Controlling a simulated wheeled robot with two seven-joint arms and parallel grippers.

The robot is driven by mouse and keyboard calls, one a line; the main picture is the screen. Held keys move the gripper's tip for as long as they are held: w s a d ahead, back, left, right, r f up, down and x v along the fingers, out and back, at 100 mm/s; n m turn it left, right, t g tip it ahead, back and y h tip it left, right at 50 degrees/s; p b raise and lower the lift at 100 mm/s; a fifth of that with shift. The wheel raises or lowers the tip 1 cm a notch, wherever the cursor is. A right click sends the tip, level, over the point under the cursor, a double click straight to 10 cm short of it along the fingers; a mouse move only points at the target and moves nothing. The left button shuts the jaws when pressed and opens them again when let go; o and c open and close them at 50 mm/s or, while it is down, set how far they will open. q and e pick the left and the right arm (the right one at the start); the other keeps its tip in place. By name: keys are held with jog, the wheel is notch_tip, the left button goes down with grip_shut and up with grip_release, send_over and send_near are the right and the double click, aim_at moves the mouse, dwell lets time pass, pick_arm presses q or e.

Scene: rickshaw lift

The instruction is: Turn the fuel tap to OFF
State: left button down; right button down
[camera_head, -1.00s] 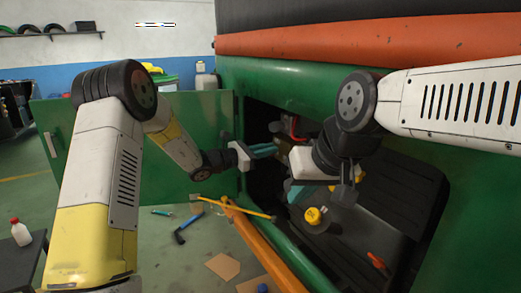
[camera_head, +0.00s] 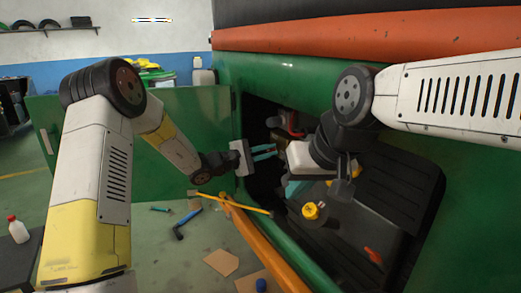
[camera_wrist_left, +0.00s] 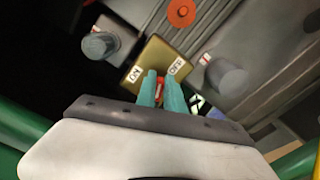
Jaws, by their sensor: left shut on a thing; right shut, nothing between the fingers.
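The fuel tap shows in the left wrist view as a brass plate (camera_wrist_left: 160,58) with an ON label at its left and an OFF label at its right. A small red lever (camera_wrist_left: 160,88) sits between the teal fingertips of my left gripper (camera_wrist_left: 160,80), which is shut on it. The fingers partly hide the lever, so its exact setting is unclear. In the head view my left gripper (camera_head: 268,152) reaches into the dark opening of the green body. My right gripper (camera_head: 294,188) is shut and empty, lower and to the right in the opening.
A green body panel (camera_head: 285,90) frames the opening. A yellow cap (camera_head: 312,211) and a red handle (camera_head: 373,256) are inside it. An orange bar (camera_head: 262,245) runs below. Grey knobs (camera_wrist_left: 98,45) flank the tap plate. Tools, including a hammer (camera_head: 190,225), lie on the floor.

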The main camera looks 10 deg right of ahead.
pick_arm(q)
jog(key=m, duration=0.2)
jog(key=f+m, duration=0.1)
jog(key=m, duration=0.1)
jog(key=shift+s+f+m, duration=0.1)
jog(key=shift+m, duration=0.3)
dwell(0.4)
jog(key=c, duration=1.4)
grip_release()
jog(key=shift+c, duration=0.2)
jog(key=v, duration=0.7)
jog(key=shift+s+a, duration=0.15)
jog(key=shift+a, duration=0.2)
